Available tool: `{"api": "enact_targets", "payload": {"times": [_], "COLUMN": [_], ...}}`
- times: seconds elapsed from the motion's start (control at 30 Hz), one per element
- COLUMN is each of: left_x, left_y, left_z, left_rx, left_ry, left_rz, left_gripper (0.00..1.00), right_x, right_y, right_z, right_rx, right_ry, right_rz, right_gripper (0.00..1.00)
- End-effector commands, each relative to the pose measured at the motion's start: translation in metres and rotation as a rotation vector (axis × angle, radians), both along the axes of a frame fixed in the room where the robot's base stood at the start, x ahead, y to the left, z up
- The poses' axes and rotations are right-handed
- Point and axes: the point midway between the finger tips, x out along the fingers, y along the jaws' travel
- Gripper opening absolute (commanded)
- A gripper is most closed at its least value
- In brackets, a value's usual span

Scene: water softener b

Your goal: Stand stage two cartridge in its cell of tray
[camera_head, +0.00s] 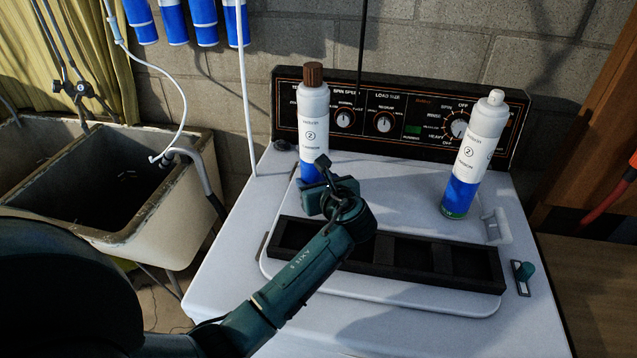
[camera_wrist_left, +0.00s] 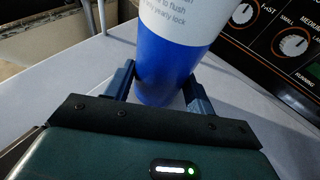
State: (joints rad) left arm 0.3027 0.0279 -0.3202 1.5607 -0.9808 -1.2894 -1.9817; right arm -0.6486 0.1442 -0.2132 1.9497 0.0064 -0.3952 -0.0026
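A white-and-blue cartridge with a brown cap and a "2" on its label (camera_head: 313,110) stands upright at the back left of the washer top. A second white-and-blue cartridge, also marked "2" and with a white top (camera_head: 474,150), stands at the back right, leaning slightly right. The black tray (camera_head: 365,268) lies in front of both; its cells that show look empty, and my arm hides part of it. My left gripper (camera_head: 318,178) is at the brown-capped cartridge's blue lower part. In the left wrist view its fingers (camera_wrist_left: 160,88) flank this cartridge (camera_wrist_left: 165,60); firm contact is unclear. My right gripper is out of view.
The washer's control panel (camera_head: 400,112) rises behind the cartridges. A sink (camera_head: 150,205) is at left. The washer's front is clear.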

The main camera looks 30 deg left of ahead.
Motion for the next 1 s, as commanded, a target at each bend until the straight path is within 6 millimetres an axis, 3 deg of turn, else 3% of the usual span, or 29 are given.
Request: {"api": "enact_targets", "payload": {"times": [0.27, 1.0], "left_x": [0.0, 0.001], "left_y": [0.0, 0.0], "left_z": [0.0, 0.033], "left_rx": [0.001, 0.001], "left_ry": [0.001, -0.007], "left_rz": [0.0, -0.001], "left_gripper": [0.28, 0.28], "right_x": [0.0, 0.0], "right_y": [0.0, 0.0], "right_z": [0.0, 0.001], "right_rx": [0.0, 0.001], "right_ry": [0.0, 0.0], "right_rz": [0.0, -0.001], "right_gripper": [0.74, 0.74]}}
